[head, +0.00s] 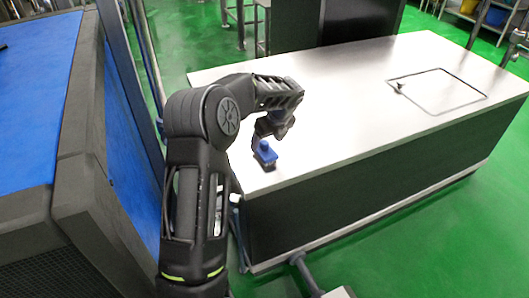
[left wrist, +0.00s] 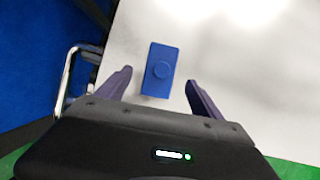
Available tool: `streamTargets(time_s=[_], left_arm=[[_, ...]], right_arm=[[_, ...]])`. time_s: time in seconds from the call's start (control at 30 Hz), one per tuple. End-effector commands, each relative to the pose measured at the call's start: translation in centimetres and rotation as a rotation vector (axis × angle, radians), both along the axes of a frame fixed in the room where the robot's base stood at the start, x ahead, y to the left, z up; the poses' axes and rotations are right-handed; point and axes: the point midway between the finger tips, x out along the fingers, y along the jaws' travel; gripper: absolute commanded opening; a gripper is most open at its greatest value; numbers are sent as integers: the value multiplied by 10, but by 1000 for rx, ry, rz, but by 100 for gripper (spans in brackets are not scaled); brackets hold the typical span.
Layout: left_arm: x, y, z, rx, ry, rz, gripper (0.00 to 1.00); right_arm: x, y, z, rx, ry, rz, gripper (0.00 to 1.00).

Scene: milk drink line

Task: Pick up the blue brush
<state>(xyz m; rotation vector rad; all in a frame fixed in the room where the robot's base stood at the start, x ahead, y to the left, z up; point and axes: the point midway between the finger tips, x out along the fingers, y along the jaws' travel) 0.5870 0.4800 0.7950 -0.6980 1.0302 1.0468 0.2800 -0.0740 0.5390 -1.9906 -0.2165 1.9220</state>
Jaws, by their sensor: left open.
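My left gripper (head: 272,136) is open and empty, above the brush. In the left wrist view, its fingertips (left wrist: 152,78) stand apart on either side of the brush, without visible contact. My right gripper is in neither view.
The white table (head: 340,110) is otherwise mostly bare, with a dark rectangular outline (head: 437,91) on its right part. A large blue-and-dark machine (head: 50,130) stands left of my arm. A metal rail (left wrist: 68,75) runs beside the table's edge. The floor is green.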

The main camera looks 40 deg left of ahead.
Motion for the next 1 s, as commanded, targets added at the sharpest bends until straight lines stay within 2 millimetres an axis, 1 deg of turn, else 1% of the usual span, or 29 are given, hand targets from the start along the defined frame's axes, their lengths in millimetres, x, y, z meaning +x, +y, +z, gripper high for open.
streamTargets(time_s=[0.27, 0.37, 0.6, 0.7, 1.0], left_arm=[[0, 1, -1, 0, 0, 0, 76], [2, 5, -9, -1, 0, 1, 76], [8, 19, -39, -1, 0, 0, 76], [10, 22, -45, 1, -1, 0, 76], [10, 22, -46, 0, -2, -1, 76]], right_arm=[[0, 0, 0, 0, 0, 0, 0], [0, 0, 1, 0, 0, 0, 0], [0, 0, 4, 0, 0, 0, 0], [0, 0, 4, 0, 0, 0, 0], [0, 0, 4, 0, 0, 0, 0]])
